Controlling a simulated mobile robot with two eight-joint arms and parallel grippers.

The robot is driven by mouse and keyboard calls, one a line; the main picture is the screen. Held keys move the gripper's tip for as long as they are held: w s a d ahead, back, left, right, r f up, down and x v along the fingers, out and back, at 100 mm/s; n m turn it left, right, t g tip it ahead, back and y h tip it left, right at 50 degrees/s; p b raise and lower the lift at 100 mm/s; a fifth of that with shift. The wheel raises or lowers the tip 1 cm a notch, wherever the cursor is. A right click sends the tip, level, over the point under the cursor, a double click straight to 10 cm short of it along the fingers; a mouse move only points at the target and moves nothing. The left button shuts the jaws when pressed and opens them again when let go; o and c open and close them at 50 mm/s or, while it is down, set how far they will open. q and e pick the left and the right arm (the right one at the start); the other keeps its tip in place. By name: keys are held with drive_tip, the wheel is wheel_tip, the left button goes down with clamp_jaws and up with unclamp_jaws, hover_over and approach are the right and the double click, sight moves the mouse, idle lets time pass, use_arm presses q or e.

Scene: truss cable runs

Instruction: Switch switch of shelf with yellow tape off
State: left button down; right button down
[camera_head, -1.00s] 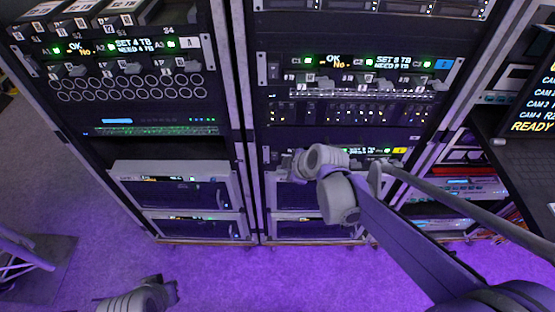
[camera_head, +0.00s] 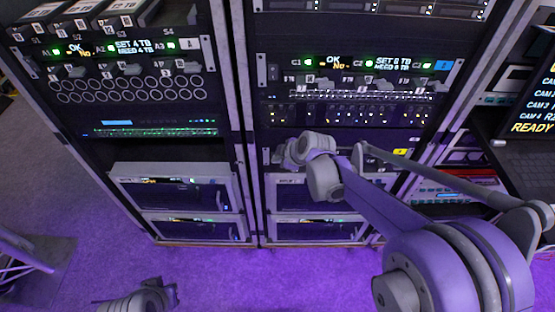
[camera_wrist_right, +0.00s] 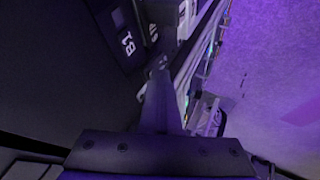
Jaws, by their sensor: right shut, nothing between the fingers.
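A small yellow tape label (camera_head: 414,142) marks the right end of a dark shelf in the right rack. My right forearm covers much of this shelf, and I cannot make out its switch in the head view. My right gripper (camera_head: 280,155) is at the shelf's left end.
Above is a shelf with a blue tape label (camera_head: 443,65), and the left rack has one with a white label (camera_head: 193,43). Light-framed units (camera_head: 318,190) sit below. A desk with a monitor (camera_head: 535,105) stands at right. The purple-lit floor (camera_head: 230,280) before the racks is open.

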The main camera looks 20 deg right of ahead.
use_arm(q)
drive_tip(key=shift+r, duration=0.15)
use_arm(e)
drive_tip(key=shift+r, duration=0.2)
use_arm(q)
drive_tip(key=shift+w+r+p, duration=0.15)
drive_tip(key=shift+r+p, duration=0.4)
drive_tip(key=shift+p, duration=0.05)
use_arm(e)
drive_tip(key=shift+w+r, duration=0.1)
drive_tip(key=shift+r, duration=0.55)
